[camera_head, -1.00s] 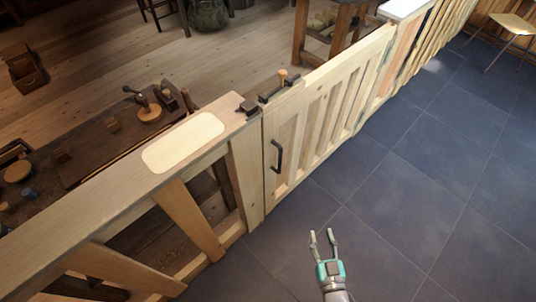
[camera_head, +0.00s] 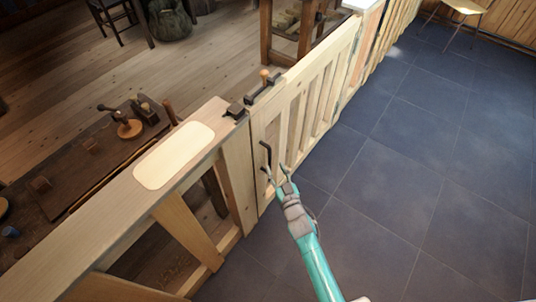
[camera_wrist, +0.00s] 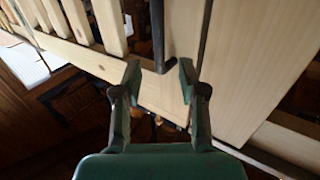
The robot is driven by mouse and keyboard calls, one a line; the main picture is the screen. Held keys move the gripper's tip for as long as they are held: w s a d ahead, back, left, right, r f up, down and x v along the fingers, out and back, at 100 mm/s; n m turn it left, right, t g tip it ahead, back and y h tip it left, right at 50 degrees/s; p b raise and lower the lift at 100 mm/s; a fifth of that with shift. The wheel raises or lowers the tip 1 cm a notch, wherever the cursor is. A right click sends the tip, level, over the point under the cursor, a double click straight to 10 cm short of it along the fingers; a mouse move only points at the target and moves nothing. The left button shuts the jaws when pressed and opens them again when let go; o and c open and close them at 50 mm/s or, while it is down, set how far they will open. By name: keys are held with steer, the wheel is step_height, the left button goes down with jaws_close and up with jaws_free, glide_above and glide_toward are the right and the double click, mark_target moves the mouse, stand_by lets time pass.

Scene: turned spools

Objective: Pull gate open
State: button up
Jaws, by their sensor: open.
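The wooden gate (camera_head: 297,118) with vertical slats stands in line with the fence and looks closed. A black pull handle (camera_head: 265,156) is on its near face, close to its left edge. A dark latch with a wooden knob (camera_head: 263,84) sits on top of the gate at that end. My gripper (camera_head: 277,169) is open at the handle, and its fingertips are close to it. In the wrist view the handle (camera_wrist: 158,40) runs between and beyond the two open fingers (camera_wrist: 160,78). I cannot tell whether a finger touches it.
A wooden fence rail with a pale plate (camera_head: 174,154) runs to the left of the gate. A workbench (camera_head: 85,160) with tools stands behind it. The dark tiled floor (camera_head: 425,150) on my side is clear, with a chair (camera_head: 462,8) far back.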

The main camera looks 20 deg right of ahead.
mark_target(270, 156)
steer(key=w, duration=0.7)
steer(key=shift+w+a, duration=0.15)
steer(key=shift+w, duration=0.2)
jaws_close()
